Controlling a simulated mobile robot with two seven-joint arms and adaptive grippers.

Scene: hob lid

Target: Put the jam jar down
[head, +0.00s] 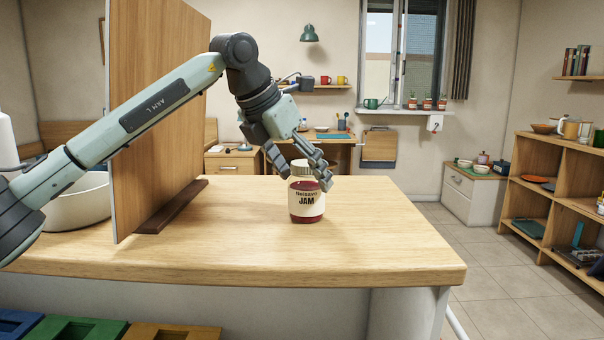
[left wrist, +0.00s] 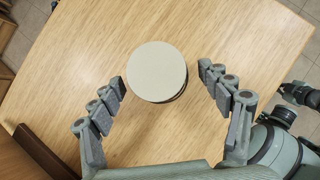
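The jam jar (head: 307,205) stands upright on the wooden worktop (head: 400,235), with a pale lid, a cream label reading JAM and red jam at its base. My left gripper (head: 305,180) reaches down over it with fingers on both sides of the lid. In the left wrist view the round lid (left wrist: 157,71) lies between the spread fingers of the gripper (left wrist: 163,84). A narrow gap shows at the left finger and a wider one at the right finger. The gripper is open and holds nothing. My right gripper is not recognisable in either view.
A tall wooden panel (head: 165,110) stands upright on the worktop at the left, along a dark brown strip (head: 172,207). A white bowl (head: 78,205) is behind it at the far left. The worktop is clear right of the jar up to its edge.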

